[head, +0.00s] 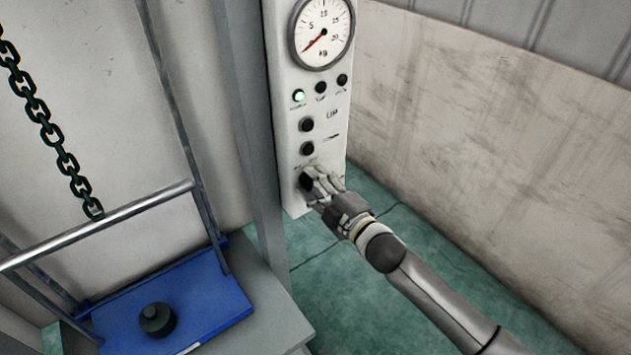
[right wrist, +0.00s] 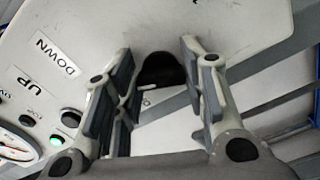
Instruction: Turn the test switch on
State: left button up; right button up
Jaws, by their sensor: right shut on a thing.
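The test switch (head: 305,181) is a black rotary knob at the bottom of the white control panel (head: 288,130). In the right wrist view the knob (right wrist: 161,70) shows dark between the two finger pairs. My right gripper (head: 314,178) reaches in from the lower right and is shut on the knob, with its fingers on either side of it. The fingers partly cover the knob and its label in the head view, so its exact turn position cannot be told. My left gripper is not in view.
Above the knob are two black buttons (head: 306,125), labelled UP and DOWN in the wrist view, a lit green lamp (head: 298,96) and a dial gauge (head: 322,33). At left, a chain (head: 55,140) hangs over a blue platform (head: 215,300) bearing a dark round part (head: 157,320).

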jog(key=shift+m, duration=0.7)
jog(key=shift+f, duration=0.1)
jog(key=o, duration=1)
jog(key=shift+s+d, duration=0.1)
jog(key=v, duration=1.1)
jog(key=shift+s+d, duration=0.2)
jog(key=shift+s, duration=0.1)
